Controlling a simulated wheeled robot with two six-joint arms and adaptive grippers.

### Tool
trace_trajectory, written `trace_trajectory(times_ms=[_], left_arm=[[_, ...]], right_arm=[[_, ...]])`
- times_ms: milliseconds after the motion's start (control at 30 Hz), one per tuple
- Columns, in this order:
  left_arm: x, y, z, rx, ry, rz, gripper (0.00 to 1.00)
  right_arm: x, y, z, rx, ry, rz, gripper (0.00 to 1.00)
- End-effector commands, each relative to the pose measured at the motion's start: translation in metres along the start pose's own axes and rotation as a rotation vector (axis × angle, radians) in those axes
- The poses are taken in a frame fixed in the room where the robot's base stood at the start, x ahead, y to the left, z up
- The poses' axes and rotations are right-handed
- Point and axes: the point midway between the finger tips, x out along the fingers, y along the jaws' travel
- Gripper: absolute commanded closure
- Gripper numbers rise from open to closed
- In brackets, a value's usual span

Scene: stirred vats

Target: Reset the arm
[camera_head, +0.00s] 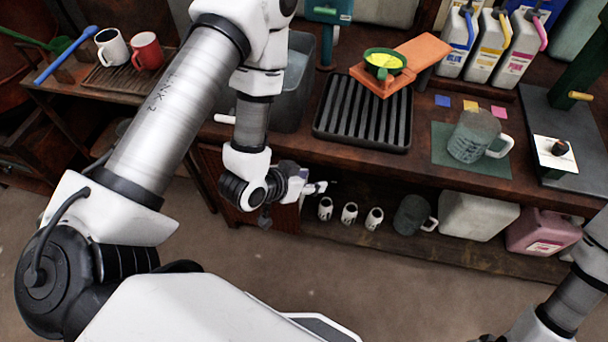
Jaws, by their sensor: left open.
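My left arm (180,110) comes in from the left, folds at the elbow near the top, and hangs down in front of the counter. Its gripper (326,187) is small in the view, open, with nothing seen between its fingers. It is in front of the counter's front edge, above and left of the small white cups on the lower shelf. Part of my right arm (575,298) shows at the lower right corner; its gripper is out of view.
The counter (290,145) holds a black slatted tray (364,112), an orange stand with a green bowl (384,62), jugs (480,45), a grey mug (474,137) and a grey basin (297,80). Small cups (350,213) and containers (478,215) sit below. The floor (400,285) in front is clear.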

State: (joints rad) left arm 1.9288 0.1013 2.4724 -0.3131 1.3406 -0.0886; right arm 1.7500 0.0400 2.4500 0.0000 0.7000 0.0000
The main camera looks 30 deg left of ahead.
Motion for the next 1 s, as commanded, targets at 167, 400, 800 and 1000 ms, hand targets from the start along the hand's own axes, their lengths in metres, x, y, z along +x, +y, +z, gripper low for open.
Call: trace_trajectory(times_ms=[167,400,800,1000], left_arm=[[-0.004,-0.001,0.026,-0.013,-0.096,-0.018,0.51],[-0.004,-0.001,0.035,-0.017,-0.124,-0.025,0.51],[-0.045,-0.01,0.142,-0.106,-0.569,-0.152,0.51],[-0.076,-0.012,0.184,-0.208,-0.814,-0.231,0.51]], right_arm=[[-0.007,0.0,0.0,0.0,0.0,0.0,1.0],[-0.008,0.0,0.0,0.0,0.0,0.0,1.0],[-0.028,0.0,0.0,0.0,0.0,0.0,1.0],[-0.025,0.0,0.0,0.0,0.0,0.0,1.0]])
